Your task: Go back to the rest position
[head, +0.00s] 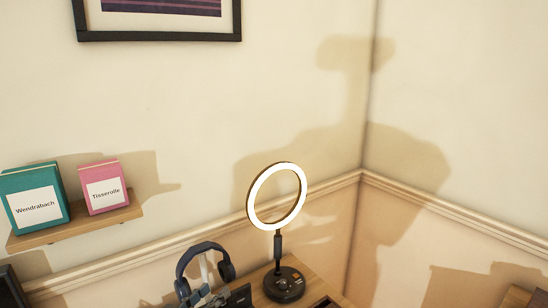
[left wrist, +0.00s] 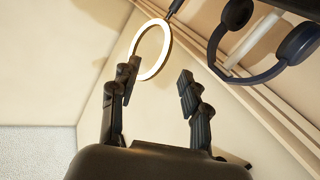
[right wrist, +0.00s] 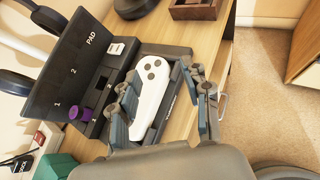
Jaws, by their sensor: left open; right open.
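My left gripper (left wrist: 157,85) is open and empty in the left wrist view. The glowing ring lamp (left wrist: 152,48) shows beyond its fingertips. In the head view, what seems to be the left gripper (head: 206,297) shows at the bottom edge, in front of the headphones (head: 204,258). My right gripper (right wrist: 163,92) is open in the right wrist view. A white game controller (right wrist: 151,92) lies in a dark holder (right wrist: 180,62) and appears between its fingers. I cannot tell how far above it the fingers are. The right gripper is not clear in the head view.
The ring lamp (head: 283,285) stands on the wooden desk near the room corner. A shelf (head: 75,229) at left carries a teal box (head: 35,199) and a pink box (head: 103,188). A dark numbered pad (right wrist: 75,70) and purple cylinders (right wrist: 80,114) are beside the controller.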

